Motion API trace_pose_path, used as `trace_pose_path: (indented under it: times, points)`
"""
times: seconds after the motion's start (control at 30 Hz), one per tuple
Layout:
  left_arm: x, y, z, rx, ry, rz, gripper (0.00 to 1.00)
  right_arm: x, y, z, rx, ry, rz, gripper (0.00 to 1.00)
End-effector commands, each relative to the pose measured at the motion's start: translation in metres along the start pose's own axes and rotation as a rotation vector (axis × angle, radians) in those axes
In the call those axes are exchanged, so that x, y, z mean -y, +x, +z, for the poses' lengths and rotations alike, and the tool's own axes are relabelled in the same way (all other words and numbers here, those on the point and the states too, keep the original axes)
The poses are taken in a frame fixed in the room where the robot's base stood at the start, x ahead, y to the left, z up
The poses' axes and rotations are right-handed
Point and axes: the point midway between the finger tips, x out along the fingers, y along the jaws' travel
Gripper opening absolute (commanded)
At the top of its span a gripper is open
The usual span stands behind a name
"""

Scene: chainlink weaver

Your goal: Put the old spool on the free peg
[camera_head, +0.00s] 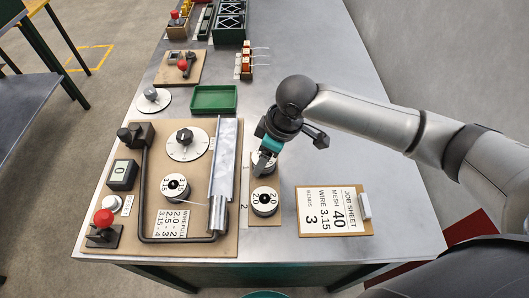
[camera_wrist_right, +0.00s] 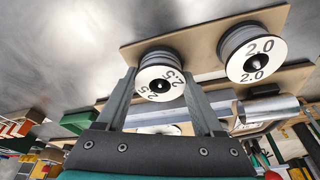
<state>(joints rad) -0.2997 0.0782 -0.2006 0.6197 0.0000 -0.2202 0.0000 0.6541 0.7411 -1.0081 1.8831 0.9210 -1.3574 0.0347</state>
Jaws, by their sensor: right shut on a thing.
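My right gripper (camera_head: 266,158) is over the peg board (camera_head: 248,215), at the place marked 1. Its fingers are shut on the 2.5 spool (camera_wrist_right: 160,83), one on each side. The spool's face and dark centre show in the right wrist view; in the head view the gripper hides most of it. It sits at or just above the board; I cannot tell if it is fully down. The 2.0 spool (camera_head: 265,200) is on place 2 and also shows in the wrist view (camera_wrist_right: 254,60). A 3.15 spool (camera_head: 176,186) is on the machine board. My left gripper is not in view.
The job sheet (camera_head: 327,210) lies right of the peg board and reads wire 3.15. The machine board (camera_head: 120,230) with bent bar and metal plate (camera_head: 225,160) is close on the left. A green tray (camera_head: 214,98) lies behind. Table is clear at back right.

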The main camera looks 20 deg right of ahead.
Motion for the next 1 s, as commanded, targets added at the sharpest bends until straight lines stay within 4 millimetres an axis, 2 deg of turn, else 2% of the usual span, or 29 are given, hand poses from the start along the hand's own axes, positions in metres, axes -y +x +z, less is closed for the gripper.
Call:
trace_pose_path:
  times: [0.3,0.33,0.57,0.6,0.87,1.0]
  points:
    - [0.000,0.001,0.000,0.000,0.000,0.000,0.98,0.000,0.002,0.000,-0.003,-0.001,0.001,0.00]
    - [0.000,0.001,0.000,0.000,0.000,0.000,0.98,0.000,0.002,0.000,-0.003,-0.001,0.001,0.71]
    - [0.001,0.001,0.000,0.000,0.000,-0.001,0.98,0.000,0.002,0.000,-0.002,-0.001,0.001,0.97]
    - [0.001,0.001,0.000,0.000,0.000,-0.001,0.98,0.000,0.002,0.000,-0.002,-0.001,0.001,1.00]
    - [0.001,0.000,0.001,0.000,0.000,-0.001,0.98,0.000,0.001,0.001,0.001,-0.001,0.000,1.00]
    - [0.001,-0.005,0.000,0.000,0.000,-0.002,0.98,-0.001,-0.014,0.000,-0.001,-0.001,0.001,1.00]
